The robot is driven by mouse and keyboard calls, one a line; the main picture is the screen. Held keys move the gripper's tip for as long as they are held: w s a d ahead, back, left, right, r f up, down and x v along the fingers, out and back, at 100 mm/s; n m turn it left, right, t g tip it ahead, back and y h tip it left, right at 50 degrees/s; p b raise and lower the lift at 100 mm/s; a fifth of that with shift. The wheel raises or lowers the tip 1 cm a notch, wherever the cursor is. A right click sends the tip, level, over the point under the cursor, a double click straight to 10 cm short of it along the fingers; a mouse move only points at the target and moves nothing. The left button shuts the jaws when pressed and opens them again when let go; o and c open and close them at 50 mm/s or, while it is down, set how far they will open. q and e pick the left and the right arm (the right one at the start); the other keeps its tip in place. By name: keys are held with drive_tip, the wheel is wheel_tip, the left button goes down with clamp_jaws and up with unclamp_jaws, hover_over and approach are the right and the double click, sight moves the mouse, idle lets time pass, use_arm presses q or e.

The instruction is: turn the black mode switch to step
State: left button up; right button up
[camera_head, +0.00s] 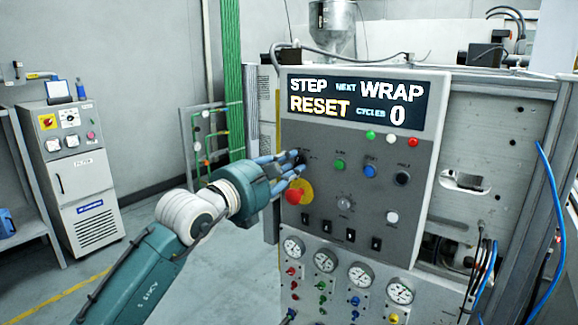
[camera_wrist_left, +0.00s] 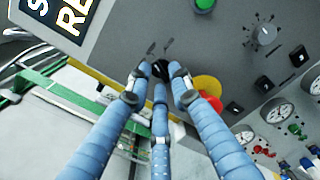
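The black mode switch (camera_wrist_left: 160,68) is on the upper left of the grey control panel (camera_head: 325,215). In the head view my fingers mostly cover it. My left gripper (camera_wrist_left: 160,74) has blue, padded fingers at the panel. In the left wrist view the fingertips stand around the switch, with small gaps on both sides, so the gripper looks open. The switch's pointing direction cannot be made out. The panel display (camera_head: 354,102) reads STEP, NEXT WRAP, RESET and CYCLES 0. My right gripper is not in view.
A red emergency button (camera_head: 294,194) on a yellow disc sits just below the fingers. A green button (camera_head: 339,165), a blue button (camera_head: 369,171) and a black knob (camera_head: 402,179) are to the right. Several gauges line the lower panel. A grey cabinet (camera_head: 82,180) stands at left.

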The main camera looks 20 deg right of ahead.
use_arm(q)
drive_tip(key=shift+o, duration=0.2)
drive_tip(key=v, duration=1.2)
